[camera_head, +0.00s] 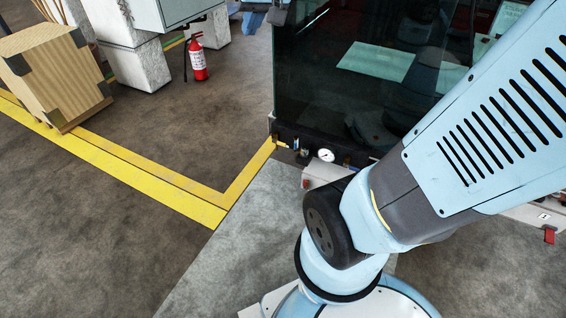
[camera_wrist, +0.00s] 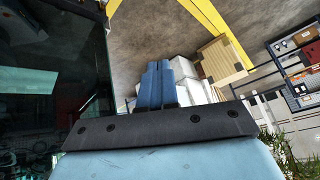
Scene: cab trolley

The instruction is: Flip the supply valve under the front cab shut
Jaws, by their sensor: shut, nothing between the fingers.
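The front cab (camera_head: 310,95) has a dark glass front and stands at the upper middle of the head view. Under its lower edge is a dark strip of small fittings (camera_head: 290,141). The fittings do not show there.
My arm covers the right of the head view. A red fire extinguisher (camera_head: 197,60) stands by white blocks (camera_head: 140,65). A wooden crate (camera_head: 55,75) is at the left, also in the wrist view (camera_wrist: 222,58). Floor left of the cab is clear, with yellow lines (camera_head: 190,203).

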